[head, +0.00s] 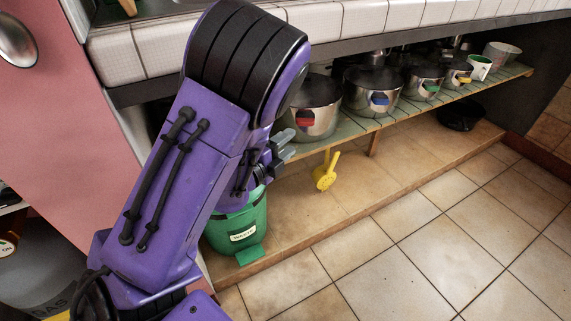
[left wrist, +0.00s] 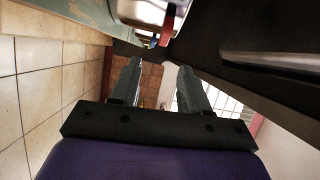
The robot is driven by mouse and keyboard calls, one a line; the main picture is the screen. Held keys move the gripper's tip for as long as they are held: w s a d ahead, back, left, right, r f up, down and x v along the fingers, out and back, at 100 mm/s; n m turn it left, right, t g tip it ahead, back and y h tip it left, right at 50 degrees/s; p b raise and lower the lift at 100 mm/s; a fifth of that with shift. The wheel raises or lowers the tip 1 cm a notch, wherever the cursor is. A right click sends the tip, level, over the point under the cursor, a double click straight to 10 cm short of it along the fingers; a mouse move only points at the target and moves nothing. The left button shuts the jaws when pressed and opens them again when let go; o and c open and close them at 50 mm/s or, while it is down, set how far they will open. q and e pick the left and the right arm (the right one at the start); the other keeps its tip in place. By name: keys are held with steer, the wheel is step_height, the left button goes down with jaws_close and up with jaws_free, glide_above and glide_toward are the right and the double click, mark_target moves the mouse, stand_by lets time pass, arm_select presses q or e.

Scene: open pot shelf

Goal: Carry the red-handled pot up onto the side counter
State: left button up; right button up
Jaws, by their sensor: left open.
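The red-handled pot (head: 319,122) is a steel pot standing at the near end of the open low shelf, partly hidden behind my left arm. Its red handle (head: 305,118) faces outward. My left gripper (head: 284,146) is open and empty, just left of and a little below the handle in the head view. In the left wrist view, my left gripper (left wrist: 160,84) has its two fingers apart, and the red handle (left wrist: 168,21) shows beyond the fingertips, under the pot's side. A white-tiled counter (head: 345,20) runs above the shelf. My right gripper is out of view.
On the wooden shelf (head: 392,117) stand several more pots, including a blue-handled one (head: 372,91). A green bin (head: 238,229) stands beneath my left arm. The tiled floor (head: 430,220) is clear.

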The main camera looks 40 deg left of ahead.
mark_target(311, 125)
arm_select(q)
steer(key=shift+r+m, duration=0.2)
steer(key=shift+m, duration=0.1)
steer(key=w, duration=1)
steer(key=shift+w+f, duration=0.1)
steer(key=shift+w, duration=0.2)
jaws_close()
stand_by(1.1)
